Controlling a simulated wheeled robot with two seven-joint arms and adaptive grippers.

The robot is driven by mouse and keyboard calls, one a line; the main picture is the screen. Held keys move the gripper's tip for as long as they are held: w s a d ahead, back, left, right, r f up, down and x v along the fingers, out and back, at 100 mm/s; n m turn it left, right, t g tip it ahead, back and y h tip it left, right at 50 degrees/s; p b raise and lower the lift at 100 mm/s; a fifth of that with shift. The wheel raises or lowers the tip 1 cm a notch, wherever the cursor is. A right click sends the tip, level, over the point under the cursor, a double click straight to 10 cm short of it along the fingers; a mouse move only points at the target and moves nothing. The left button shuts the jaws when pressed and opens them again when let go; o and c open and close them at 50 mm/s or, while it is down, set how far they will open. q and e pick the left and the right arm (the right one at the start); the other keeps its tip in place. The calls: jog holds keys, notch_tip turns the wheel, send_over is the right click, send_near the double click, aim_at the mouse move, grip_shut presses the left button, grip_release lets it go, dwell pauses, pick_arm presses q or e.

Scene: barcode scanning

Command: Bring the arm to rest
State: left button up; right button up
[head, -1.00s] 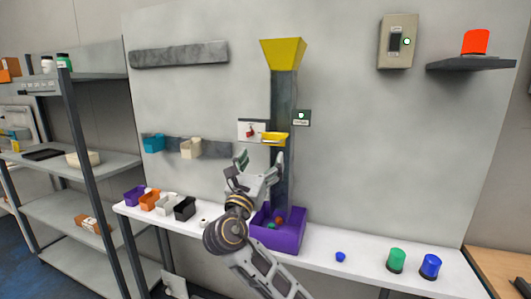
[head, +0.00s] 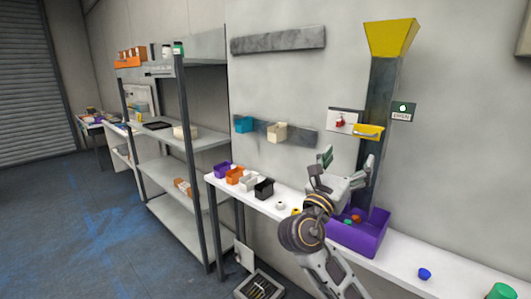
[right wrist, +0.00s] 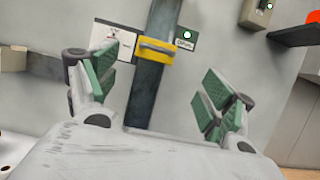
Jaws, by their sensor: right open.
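My right gripper (head: 347,168) is raised in front of the dark column (head: 377,100) on the wall, above the white bench. Its fingers are spread apart with nothing between them. In the right wrist view the open fingers (right wrist: 155,88) frame the column and a yellow tray (right wrist: 155,50) on it, with a gap in between. My left gripper is not in view.
A purple bin (head: 358,238) with small coloured items stands on the white bench (head: 400,262) under the column. Several small boxes, including a black one (head: 264,189), stand on the bench's left. A metal shelf (head: 165,150) stands further left. Floor space is free at left.

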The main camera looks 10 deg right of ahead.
jog(key=w+a+f+n+y, duration=0.1)
jog(key=w+f+y, duration=0.45)
jog(key=f, duration=0.85)
jog(key=w+f+y, duration=0.3)
jog(key=w+f, duration=0.5)
jog(key=f, duration=0.7)
jog(key=s+f+m+g+y, duration=0.2)
jog(key=s+f+m, duration=0.1)
jog(key=f, duration=1.4)
jog(key=s+f+m+g+y, duration=0.2)
jog(key=s+f+g, duration=0.15)
jog(key=f, duration=1.35)
jog(key=s+f+m+g+y, duration=0.35)
jog(key=s+f+m, duration=0.55)
jog(key=s+f, duration=1.5)
jog(key=s+f+m+g, duration=0.1)
jog(key=s+f+m, duration=0.2)
jog(key=s, duration=0.7)
jog(key=s+f+m+g, duration=0.2)
jog(key=s+f+m, duration=0.2)
jog(key=s, duration=0.6)
jog(key=s+f+m+g+y, duration=0.1)
jog(key=s+f+m, duration=0.2)
jog(key=s+f, duration=0.3)
jog(key=s+a, duration=0.1)
jog(key=s, duration=0.3)
jog(key=shift+s+m, duration=0.3)
jog(key=shift+s, duration=0.1)
